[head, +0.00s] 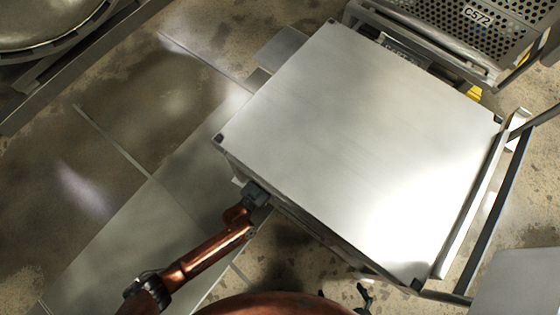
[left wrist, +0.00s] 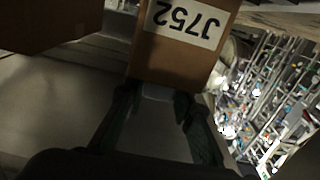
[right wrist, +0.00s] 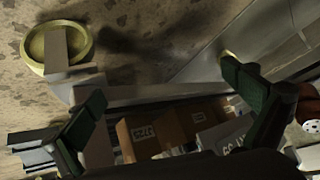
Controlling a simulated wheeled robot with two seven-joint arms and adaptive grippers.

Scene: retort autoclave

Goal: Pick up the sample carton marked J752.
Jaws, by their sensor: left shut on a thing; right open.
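The brown carton marked J752 (left wrist: 178,62) fills the top middle of the left wrist view, its white label upside down. My left gripper (left wrist: 155,94) is shut on its near end, one dark finger at each side. In the head view, the left arm reaches under the near-left edge of the cart's top, which hides the carton and fingers. My right gripper (head: 345,294) is at the bottom of the head view, apart from the cart. In the right wrist view, the right gripper (right wrist: 165,84) is open, its green-padded fingers wide apart with nothing gripped.
The metal-topped cart (head: 355,145) fills the head view's middle. A perforated crate marked C572 (head: 480,25) stands behind it. Another brown box (left wrist: 45,22) is near the held carton.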

